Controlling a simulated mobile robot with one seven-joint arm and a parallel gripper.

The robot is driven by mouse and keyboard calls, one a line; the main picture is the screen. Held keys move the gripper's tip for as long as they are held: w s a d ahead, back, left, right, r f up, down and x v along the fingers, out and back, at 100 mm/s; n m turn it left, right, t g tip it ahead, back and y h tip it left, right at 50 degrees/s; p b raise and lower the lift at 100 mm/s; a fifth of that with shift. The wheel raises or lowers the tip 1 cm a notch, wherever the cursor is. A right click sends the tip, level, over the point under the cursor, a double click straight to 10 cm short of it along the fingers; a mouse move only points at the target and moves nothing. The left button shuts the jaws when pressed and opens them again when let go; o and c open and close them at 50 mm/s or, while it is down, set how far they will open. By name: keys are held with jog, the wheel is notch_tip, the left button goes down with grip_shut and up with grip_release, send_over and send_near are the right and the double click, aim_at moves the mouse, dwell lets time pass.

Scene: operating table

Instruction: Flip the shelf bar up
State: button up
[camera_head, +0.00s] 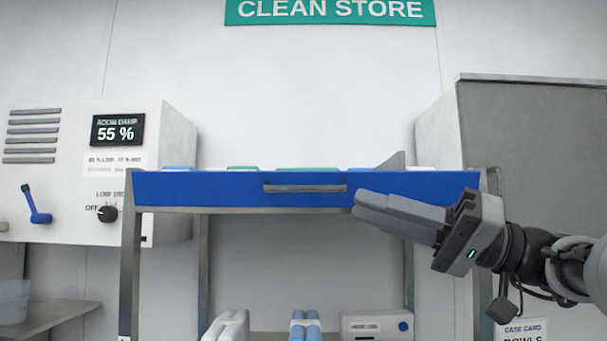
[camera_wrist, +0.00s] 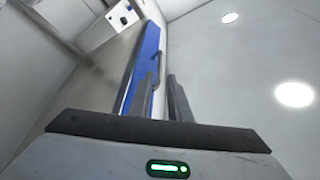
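The shelf bar (camera_head: 228,189) is a long blue panel along the front of the upper shelf, with a grey handle (camera_head: 304,188) at its middle. In the wrist view a gap shows between the two fingers of my gripper (camera_wrist: 161,79), and nothing is held. Whether a finger touches the bar cannot be told.
Blue, green and white items stand behind the bar on the shelf. Wrapped bundles (camera_head: 305,326) and a white box (camera_head: 377,326) sit lower down. A wall unit (camera_head: 70,200) with a blue lever is at left, a grey cabinet (camera_head: 540,140) at right.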

aim_at(316, 192)
jog(key=p+x, duration=0.1)
jog(key=x, duration=0.9)
jog(key=shift+w+a+p, duration=0.1)
jog(key=shift+a+p, duration=0.15)
jog(key=shift+p, duration=0.05)
